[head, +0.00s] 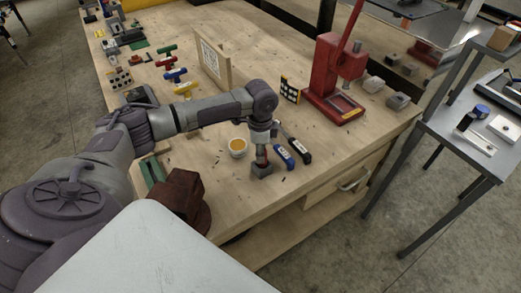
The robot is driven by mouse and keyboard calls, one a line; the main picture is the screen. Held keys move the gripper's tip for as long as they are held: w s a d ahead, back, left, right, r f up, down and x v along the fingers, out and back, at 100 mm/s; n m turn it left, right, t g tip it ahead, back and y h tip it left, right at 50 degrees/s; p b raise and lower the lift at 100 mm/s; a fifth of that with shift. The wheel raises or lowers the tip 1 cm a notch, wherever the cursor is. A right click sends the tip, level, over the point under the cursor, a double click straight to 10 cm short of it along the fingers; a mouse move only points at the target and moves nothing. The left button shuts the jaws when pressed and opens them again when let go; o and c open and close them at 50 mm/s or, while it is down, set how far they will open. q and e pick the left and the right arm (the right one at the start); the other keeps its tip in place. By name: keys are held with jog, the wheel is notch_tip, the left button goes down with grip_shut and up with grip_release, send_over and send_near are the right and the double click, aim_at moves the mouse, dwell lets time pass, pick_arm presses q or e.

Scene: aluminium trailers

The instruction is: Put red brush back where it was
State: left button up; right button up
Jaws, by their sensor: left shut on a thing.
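My left gripper (262,148) points down over the workbench near its front edge. It is shut on a small red thing, apparently the red brush (261,156), which is mostly hidden by the fingers. Directly below is a small dark grey block (262,170) on the bench. The brush's lower end meets or overlaps the block in the picture; I cannot tell whether it is inside it. My right gripper is not in view.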

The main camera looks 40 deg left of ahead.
pick_arm(q)
jog(key=shift+f, duration=0.25)
jog(key=o, duration=0.9)
jog(key=shift+f, duration=0.1)
jog(key=shift+o, duration=0.2)
notch_tip(320, 180, up, 12)
jog(key=b, duration=0.3)
